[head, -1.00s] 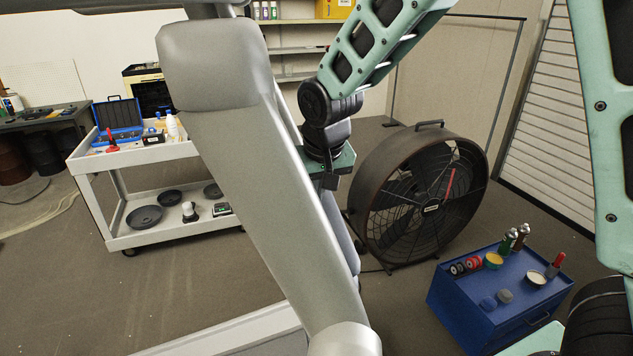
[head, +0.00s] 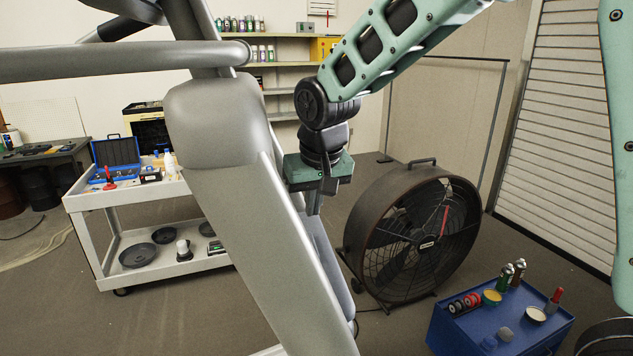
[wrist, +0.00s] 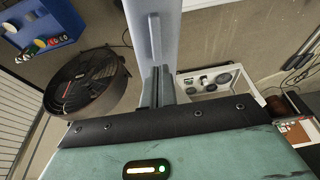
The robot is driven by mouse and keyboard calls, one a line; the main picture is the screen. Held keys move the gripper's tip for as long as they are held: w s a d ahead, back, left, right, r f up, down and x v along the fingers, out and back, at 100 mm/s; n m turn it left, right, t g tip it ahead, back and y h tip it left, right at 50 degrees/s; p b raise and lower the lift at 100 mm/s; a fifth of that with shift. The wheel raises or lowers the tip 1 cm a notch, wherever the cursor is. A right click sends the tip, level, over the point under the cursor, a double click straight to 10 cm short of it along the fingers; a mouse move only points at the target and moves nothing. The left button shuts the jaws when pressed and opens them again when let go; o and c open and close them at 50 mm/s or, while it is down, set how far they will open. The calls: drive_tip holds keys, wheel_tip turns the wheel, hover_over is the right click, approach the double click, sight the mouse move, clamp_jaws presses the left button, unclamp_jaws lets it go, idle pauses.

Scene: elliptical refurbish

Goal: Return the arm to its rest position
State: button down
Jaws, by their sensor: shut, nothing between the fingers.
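My gripper (head: 314,203) hangs below the green arm in the middle of the head view, pointing down. Its fingers are shut with nothing seen between them. It is just right of the large grey elliptical frame (head: 250,230), and I cannot tell whether they touch. In the wrist view, the closed fingers (wrist: 158,88) stand above the dark edge of the gripper body, with a grey bar of the machine (wrist: 150,30) beyond them.
A drum fan (head: 420,235) stands right of the gripper. A blue cabinet (head: 470,335) with cans and small items is at lower right. A white cart (head: 90,225) with tools and plates stands at left. Shelves (head: 270,64) line the back wall. Open floor lies between.

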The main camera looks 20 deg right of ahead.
drive_tip(key=b+v, duration=0.1)
drive_tip(key=v, duration=0.5)
